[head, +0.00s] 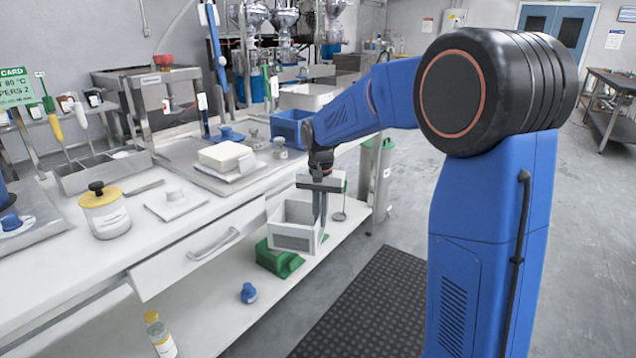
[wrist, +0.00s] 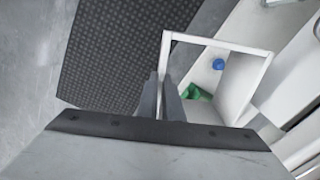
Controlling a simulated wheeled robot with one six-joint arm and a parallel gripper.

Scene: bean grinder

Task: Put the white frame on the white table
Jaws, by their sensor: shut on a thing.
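The white frame (head: 293,238) is an open, box-like piece with a grey panel on its front. It hangs from my gripper (head: 321,205) near the right end of the white table (head: 145,232), below the tabletop's height in the picture. In the wrist view my gripper (wrist: 168,98) is shut on the left wall of the white frame (wrist: 222,44). The shelf shows through the frame's opening. The fingertips are partly hidden by the frame's wall.
A green object (head: 280,258) and a blue knobbed weight (head: 248,292) rest on the lower shelf (head: 215,312). The tabletop holds a yellow-lidded jar (head: 105,213), a white flat piece (head: 174,203), a white block (head: 225,156) and a blue bin (head: 290,127). An open drawer (head: 200,245) juts from the front.

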